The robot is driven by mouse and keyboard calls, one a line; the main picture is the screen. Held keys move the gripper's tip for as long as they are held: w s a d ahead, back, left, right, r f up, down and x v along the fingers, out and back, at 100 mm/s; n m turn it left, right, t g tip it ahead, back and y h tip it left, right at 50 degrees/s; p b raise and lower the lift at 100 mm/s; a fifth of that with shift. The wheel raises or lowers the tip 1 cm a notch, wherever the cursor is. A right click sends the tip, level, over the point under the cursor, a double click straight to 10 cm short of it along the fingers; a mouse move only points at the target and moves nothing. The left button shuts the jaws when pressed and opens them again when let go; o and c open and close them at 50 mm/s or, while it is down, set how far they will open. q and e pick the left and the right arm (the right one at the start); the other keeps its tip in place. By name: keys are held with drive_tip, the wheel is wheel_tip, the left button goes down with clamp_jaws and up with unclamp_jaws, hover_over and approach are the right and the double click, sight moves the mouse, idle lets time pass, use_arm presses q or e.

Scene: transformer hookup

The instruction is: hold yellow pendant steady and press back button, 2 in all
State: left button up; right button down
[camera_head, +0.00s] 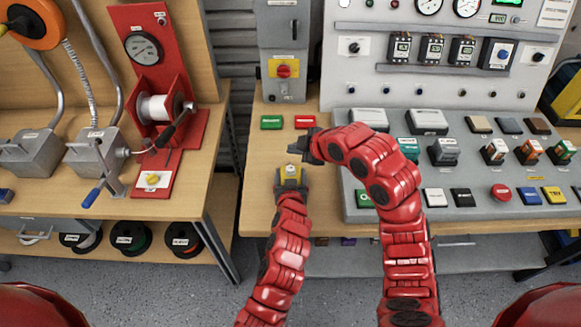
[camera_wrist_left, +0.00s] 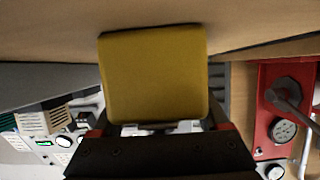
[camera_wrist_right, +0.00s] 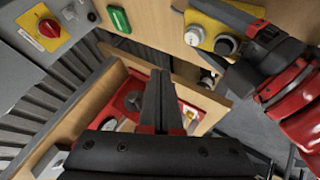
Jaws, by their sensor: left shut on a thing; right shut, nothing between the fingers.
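In the right wrist view the pendant (camera_wrist_right: 208,27) shows a white button (camera_wrist_right: 194,36) and a black button (camera_wrist_right: 226,44). My right gripper (camera_head: 304,150) is shut and empty, close above the pendant in the head view. In the right wrist view its fingertips (camera_wrist_right: 160,78) are apart from both buttons.
A green block (camera_head: 271,122) and a red block (camera_head: 305,121) lie on the table behind the grippers. A grey cabinet with a red knob (camera_head: 284,71) stands behind. A grey sloped board (camera_head: 470,135) with several blocks lies at right. The left bench carries a red reel stand (camera_head: 158,110).

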drive_tip(key=shift+r, duration=0.1)
idle(0.6)
wheel_tip(320, 180, up, 4)
drive_tip(key=shift+f, duration=0.2)
drive_tip(key=shift+f, duration=0.1)
drive_tip(key=shift+f, duration=4.3)
drive_tip(key=shift+f, duration=0.4)
